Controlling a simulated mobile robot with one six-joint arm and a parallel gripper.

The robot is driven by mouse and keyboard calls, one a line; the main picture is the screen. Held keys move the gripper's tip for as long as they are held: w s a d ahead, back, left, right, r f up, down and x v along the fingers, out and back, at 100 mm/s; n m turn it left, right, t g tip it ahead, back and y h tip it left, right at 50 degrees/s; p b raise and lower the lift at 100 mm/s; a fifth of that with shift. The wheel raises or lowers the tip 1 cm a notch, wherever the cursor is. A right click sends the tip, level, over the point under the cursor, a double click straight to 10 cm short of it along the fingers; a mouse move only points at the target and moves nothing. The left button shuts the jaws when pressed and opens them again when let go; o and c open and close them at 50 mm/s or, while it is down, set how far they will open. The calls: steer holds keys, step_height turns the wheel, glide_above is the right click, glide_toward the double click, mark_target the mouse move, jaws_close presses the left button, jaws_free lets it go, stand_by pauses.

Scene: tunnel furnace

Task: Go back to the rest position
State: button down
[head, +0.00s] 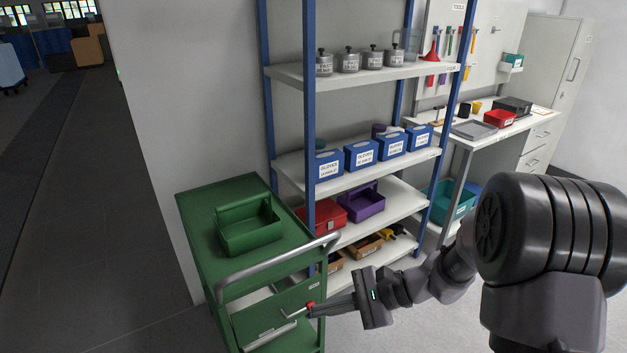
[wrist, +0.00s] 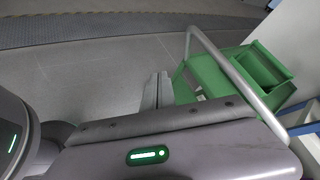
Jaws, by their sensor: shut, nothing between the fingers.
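My gripper (head: 314,311) is low in front of the green cart (head: 200,205), its fingers pointing left toward the cart's front. In the wrist view, the gripper fingers (wrist: 157,90) are together with nothing between them, beside the cart's silver push handle (wrist: 230,68). A small red-and-silver part (head: 310,304) shows right at the fingertips in the head view; I cannot tell whether they touch it. My arm reaches in from the right.
A green open box (head: 247,232) sits on the cart top. A blue-post shelf (head: 310,120) with pots, glove boxes and bins stands behind. A workbench (head: 495,137) and a cabinet (head: 560,65) are at the back right. Open floor (head: 70,200) lies left of the cart.

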steer(key=s+d+r+n+t+h, duration=0.2)
steer(key=s+d+r+n+h, duration=0.2)
steer(key=s+r, duration=0.3)
steer(key=s+d+r+n+t+h, duration=0.2)
steer(key=s+r+h, duration=0.4)
steer(key=s, duration=0.5)
steer(key=shift+s+d+r+n+t, duration=0.45)
steer(key=shift+d+n, duration=0.45)
steer(key=shift+n, duration=0.3)
